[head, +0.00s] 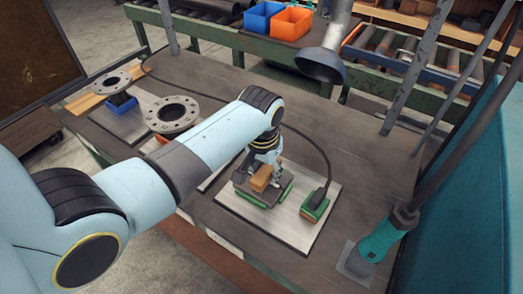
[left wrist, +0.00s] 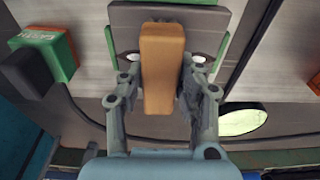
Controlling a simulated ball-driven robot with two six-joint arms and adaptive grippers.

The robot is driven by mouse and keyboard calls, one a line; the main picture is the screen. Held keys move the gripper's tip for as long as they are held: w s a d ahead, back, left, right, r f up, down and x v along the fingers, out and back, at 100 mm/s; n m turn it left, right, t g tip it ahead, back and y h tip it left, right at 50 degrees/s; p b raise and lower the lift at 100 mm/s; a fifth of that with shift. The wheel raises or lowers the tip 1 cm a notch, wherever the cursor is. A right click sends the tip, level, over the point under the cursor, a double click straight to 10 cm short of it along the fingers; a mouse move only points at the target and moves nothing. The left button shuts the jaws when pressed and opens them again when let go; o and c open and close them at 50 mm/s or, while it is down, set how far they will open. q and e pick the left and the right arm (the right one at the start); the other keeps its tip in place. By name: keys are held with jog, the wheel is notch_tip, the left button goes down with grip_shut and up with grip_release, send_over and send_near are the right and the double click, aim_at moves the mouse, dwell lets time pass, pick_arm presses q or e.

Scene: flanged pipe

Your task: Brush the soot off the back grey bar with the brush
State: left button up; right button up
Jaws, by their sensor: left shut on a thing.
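My left gripper (head: 264,160) points down over a light metal plate (head: 290,222) on the workbench. It is shut on a tan wooden block (head: 262,178), which I take to be the brush. The block also shows between the two fingers in the left wrist view (left wrist: 162,68). No bristles show. Under and behind it is a dark grey piece with green edges (left wrist: 125,18), also in the head view (head: 246,187). The gripper and block hide part of it, so I cannot tell the bars apart, see soot, or confirm contact. My right gripper is not in view.
A green block marked EARTH (head: 315,206) with a black cable stands on the plate to the right. Flanges (head: 172,114) lie at the left. A grey funnel-shaped hood (head: 320,65) hangs at the back. The right bench surface is mostly clear.

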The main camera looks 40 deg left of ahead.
pick_arm(q)
jog(key=shift+w+d, duration=0.1)
jog(key=shift+d, duration=1.95)
jog(key=shift+s+a, duration=0.15)
jog(key=shift+a, duration=2.3)
jog(key=shift+s+a, duration=0.15)
jog(key=shift+a, duration=2.25)
jog(key=shift+w+d, duration=0.15)
jog(key=shift+d, duration=2.3)
jog(key=shift+w+d, duration=0.15)
jog(key=shift+d, duration=2.3)
jog(key=shift+a+r, duration=0.1)
notch_tip(320, 180, up, 7)
jog(key=shift+s, duration=0.1)
